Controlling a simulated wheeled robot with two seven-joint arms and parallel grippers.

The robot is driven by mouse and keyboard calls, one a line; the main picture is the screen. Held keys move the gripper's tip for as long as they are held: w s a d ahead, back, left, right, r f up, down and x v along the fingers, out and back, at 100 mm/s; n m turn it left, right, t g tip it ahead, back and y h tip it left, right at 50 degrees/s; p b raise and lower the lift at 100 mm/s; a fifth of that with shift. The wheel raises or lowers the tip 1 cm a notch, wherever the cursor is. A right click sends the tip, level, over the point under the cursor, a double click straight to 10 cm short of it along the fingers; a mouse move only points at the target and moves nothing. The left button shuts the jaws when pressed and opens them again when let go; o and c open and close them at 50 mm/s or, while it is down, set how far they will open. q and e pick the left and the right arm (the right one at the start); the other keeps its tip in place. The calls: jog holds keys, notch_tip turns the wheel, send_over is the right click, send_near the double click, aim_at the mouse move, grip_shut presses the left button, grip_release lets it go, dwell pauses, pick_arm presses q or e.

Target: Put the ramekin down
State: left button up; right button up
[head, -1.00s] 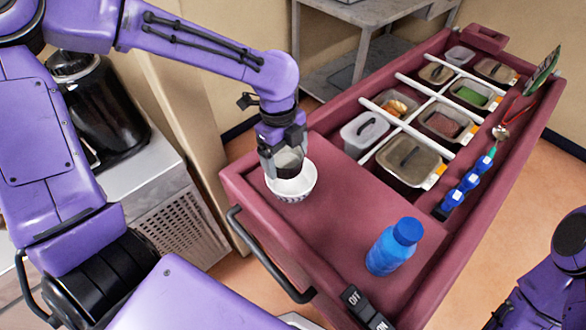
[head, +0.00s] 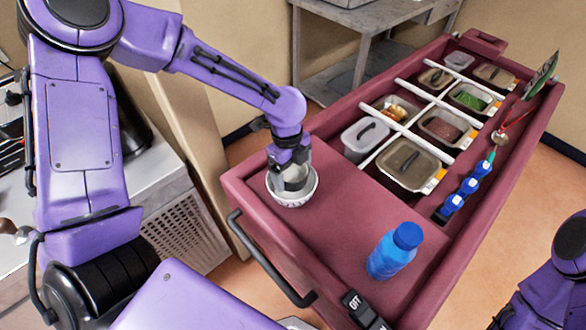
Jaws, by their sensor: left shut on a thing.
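The ramekin (head: 293,200) is a small white bowl with a dark pattern on its side. It is at the left end of the maroon cart top (head: 340,220), close to the cart's back left corner. My left gripper (head: 291,180) points down into it and is shut on it; its fingers partly hide the bowl's inside. The bowl looks upright and at or very near the cart surface; I cannot tell whether it touches. At the lower right part of my right arm shows, but its gripper is not visible.
A blue bottle (head: 395,251) stands on the cart's near part. Small blue-capped bottles (head: 468,187) line the right channel. The cart has a raised rim and a black handle (head: 268,262). The cart top between ramekin and bottle is clear.

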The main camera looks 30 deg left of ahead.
aim_at(288, 174)
pick_arm(q)
jog(key=shift+f, duration=0.25)
jog(key=o, duration=0.9)
jog(key=shift+c, duration=0.2)
jog(key=shift+r, duration=0.1)
notch_tip(288, 174, up, 13)
jog(key=a, duration=0.1)
jog(key=shift+w+a, duration=0.2)
jog(key=shift+w, duration=0.05)
